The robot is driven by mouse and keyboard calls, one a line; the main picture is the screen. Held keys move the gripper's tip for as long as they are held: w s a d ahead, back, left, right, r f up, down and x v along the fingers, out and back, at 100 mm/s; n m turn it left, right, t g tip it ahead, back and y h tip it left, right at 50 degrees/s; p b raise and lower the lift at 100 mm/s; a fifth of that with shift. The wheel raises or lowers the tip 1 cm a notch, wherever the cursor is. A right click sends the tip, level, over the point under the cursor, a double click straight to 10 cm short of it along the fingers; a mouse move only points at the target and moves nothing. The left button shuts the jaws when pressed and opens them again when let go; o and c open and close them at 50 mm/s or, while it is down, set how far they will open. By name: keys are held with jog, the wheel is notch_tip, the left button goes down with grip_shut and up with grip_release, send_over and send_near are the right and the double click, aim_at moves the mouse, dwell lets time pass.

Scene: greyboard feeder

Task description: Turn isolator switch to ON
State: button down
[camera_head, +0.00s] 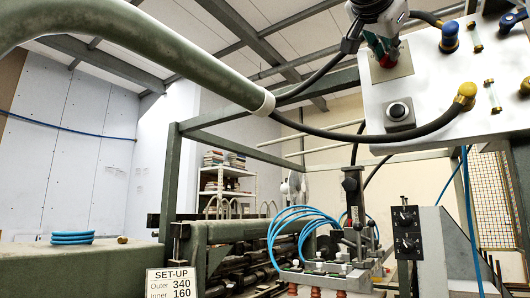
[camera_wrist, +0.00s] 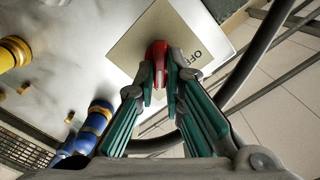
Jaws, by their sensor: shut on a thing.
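The isolator switch has a red handle (camera_wrist: 158,56) on a square beige plate (camera_wrist: 128,48) in the wrist view. The word OFF shows on the plate to the right of the handle. My gripper (camera_wrist: 160,72) is shut on the red handle, with its green-padded fingers on either side of it. In the head view, my gripper (camera_head: 385,50) is at the upper right, in front of the switch plate (camera_head: 402,66), and a little red shows at its tips. The rest of the handle is hidden there by my gripper.
The white panel (camera_head: 440,112) also carries a black knob (camera_head: 398,111) below the switch. Blue and brass hose fittings (camera_head: 449,34) stick out to the right. A black hose (camera_head: 380,136) loops under the panel, and a thick green tube (camera_head: 150,40) crosses the upper left.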

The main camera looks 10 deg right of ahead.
dwell(0.4)
jog(key=c, duration=1.7)
grip_release()
jog(key=v, duration=1.2)
